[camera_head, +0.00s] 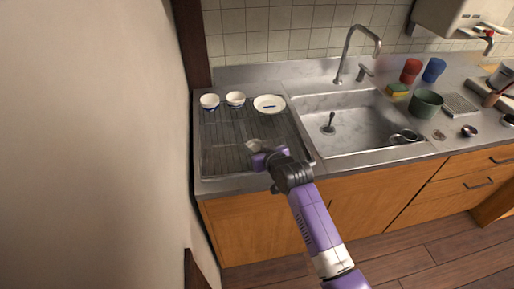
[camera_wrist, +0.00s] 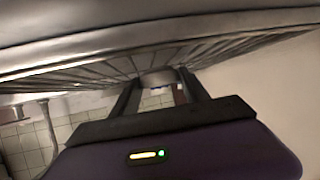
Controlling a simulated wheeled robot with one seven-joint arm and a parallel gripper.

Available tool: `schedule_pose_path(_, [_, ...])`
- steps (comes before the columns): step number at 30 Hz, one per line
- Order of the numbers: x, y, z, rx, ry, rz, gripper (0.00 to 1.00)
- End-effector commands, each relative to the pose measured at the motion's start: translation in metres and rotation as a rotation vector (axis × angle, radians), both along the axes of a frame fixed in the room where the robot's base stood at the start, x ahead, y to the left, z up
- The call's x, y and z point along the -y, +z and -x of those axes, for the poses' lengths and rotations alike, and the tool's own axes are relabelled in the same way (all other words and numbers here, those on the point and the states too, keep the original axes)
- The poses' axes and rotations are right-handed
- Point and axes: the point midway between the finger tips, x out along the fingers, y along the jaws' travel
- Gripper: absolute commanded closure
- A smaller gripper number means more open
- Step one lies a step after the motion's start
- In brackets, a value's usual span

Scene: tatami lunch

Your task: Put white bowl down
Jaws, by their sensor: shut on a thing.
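Two small white bowls with blue, left (camera_head: 209,101) and right (camera_head: 235,98), and a wider white dish (camera_head: 269,104) stand along the rack's back.
The metal sink (camera_head: 350,125) with its tap (camera_head: 346,55) lies right of the rack. A red cup (camera_head: 411,70), a blue cup (camera_head: 434,70) and a dark green pot (camera_head: 426,103) stand right of it. A wall (camera_head: 90,140) bounds the left. The rack's left front is clear.

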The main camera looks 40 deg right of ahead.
Motion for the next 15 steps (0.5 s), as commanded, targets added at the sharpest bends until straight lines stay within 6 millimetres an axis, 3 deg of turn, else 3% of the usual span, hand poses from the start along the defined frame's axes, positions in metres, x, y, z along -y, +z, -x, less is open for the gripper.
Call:
schedule_pose_path(6, [0.0000, -0.0036, 0.0000, 0.000, 0.000, 0.000, 0.88])
schedule_pose_path(7, [0.0000, -0.0030, 0.0000, 0.000, 0.000, 0.000, 0.43])
schedule_pose_path(10, [0.0000, -0.0025, 0.0000, 0.000, 0.000, 0.000, 0.25])
schedule_pose_path(15, [0.0000, -0.0025, 0.0000, 0.000, 0.000, 0.000, 0.25])
